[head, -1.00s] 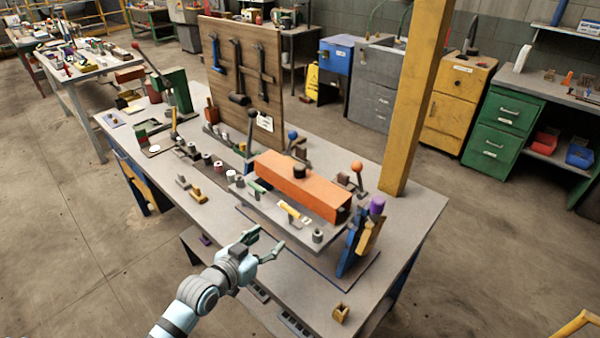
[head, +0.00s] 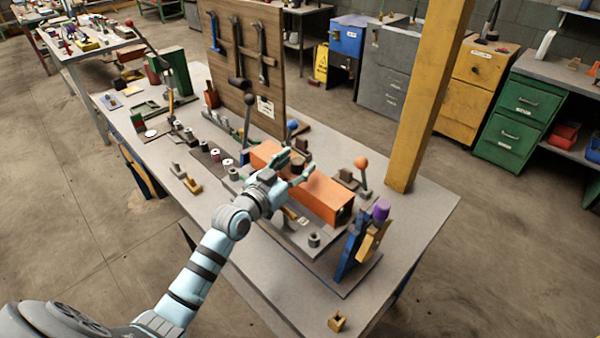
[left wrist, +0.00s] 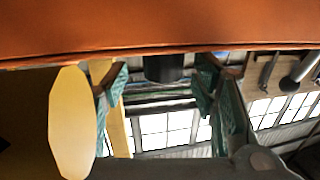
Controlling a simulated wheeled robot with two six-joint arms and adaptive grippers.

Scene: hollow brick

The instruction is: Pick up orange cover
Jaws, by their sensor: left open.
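The orange cover (head: 328,197) is a long box shape lying on the grey fixture plate on the workbench. A dark round knob (head: 300,163) stands on its top. My left gripper (head: 298,167) is open over the cover, with its green-grey fingers at the knob and partly hiding the cover's middle. In the left wrist view, the cover (left wrist: 160,28) fills the top, and the dark knob (left wrist: 164,67) shows between the two spread fingers. I cannot tell whether the fingers touch it. My right gripper is not in view.
A lever with an orange ball (head: 361,163) and a blue clamp with a purple top (head: 361,240) stand near the cover's right end. A wooden tool board (head: 245,65) stands behind. The bench's front right is mostly clear.

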